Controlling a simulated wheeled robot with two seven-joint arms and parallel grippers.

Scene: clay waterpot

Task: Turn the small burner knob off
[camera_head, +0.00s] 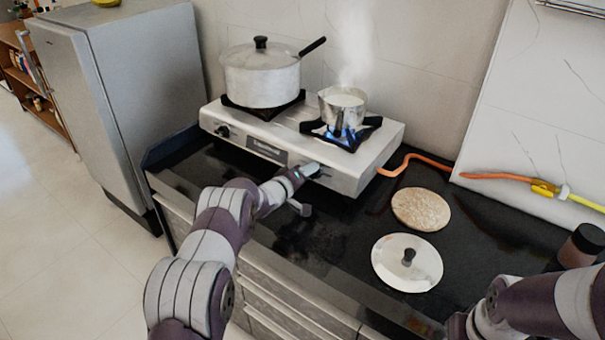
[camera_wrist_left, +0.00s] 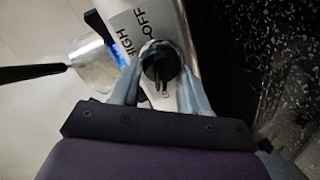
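The small burner knob (camera_wrist_left: 160,66) is black and round with a raised grip, on the pale stove front. "OFF" and "HIGH" are printed beside it. My left gripper (camera_wrist_left: 160,88) has one finger on each side of the knob, spread apart; contact is unclear. In the head view my left gripper (camera_head: 312,170) is at the right part of the stove front and hides this knob. The small burner (camera_head: 345,136) has a blue flame under a small steaming pot (camera_head: 342,106). My right arm is at the lower right; its gripper does not show.
The stove (camera_head: 350,178) also holds a large lidded pot (camera_head: 262,78) at left, above another knob (camera_head: 223,131). An orange hose (camera_head: 410,157) leaves the stove's right side. A round brown board (camera_head: 421,209) and a white lid (camera_head: 392,272) lie on the black counter.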

